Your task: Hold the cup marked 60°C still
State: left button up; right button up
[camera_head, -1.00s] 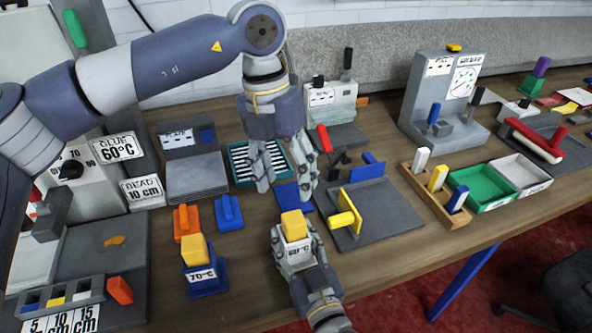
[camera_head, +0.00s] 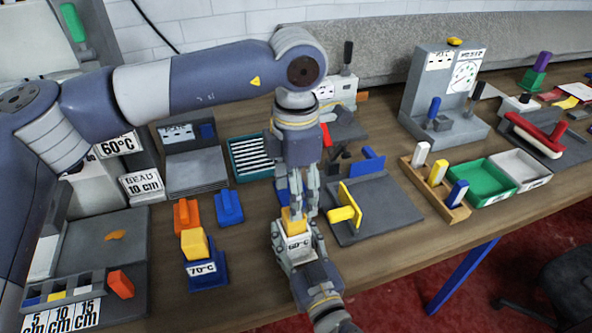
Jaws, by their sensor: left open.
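The cup marked 60°C (camera_head: 298,243) stands near the table's front edge, with a yellow block (camera_head: 292,221) showing at its top. My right gripper (camera_head: 297,252) comes from the front edge, its fingers closed around the cup's sides. My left gripper (camera_head: 297,208) points down directly above the cup, fingers open a little, its tips at the yellow block. The fingers partly hide the block, and I cannot tell whether they touch it.
A blue holder marked 70°C (camera_head: 205,273) with a yellow block stands to the left. A grey plate with a yellow-handled upright (camera_head: 346,208) is close on the right. Bare wood lies farther right.

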pick_arm(q)
jog(key=shift+f, duration=3.15)
jog(key=c, duration=1.2)
jog(key=o, duration=0.6)
jog(key=c, duration=0.6)
jog(key=shift+o, duration=0.2)
jog(key=shift+r, duration=0.1)
jog(key=shift+r, duration=4.2)
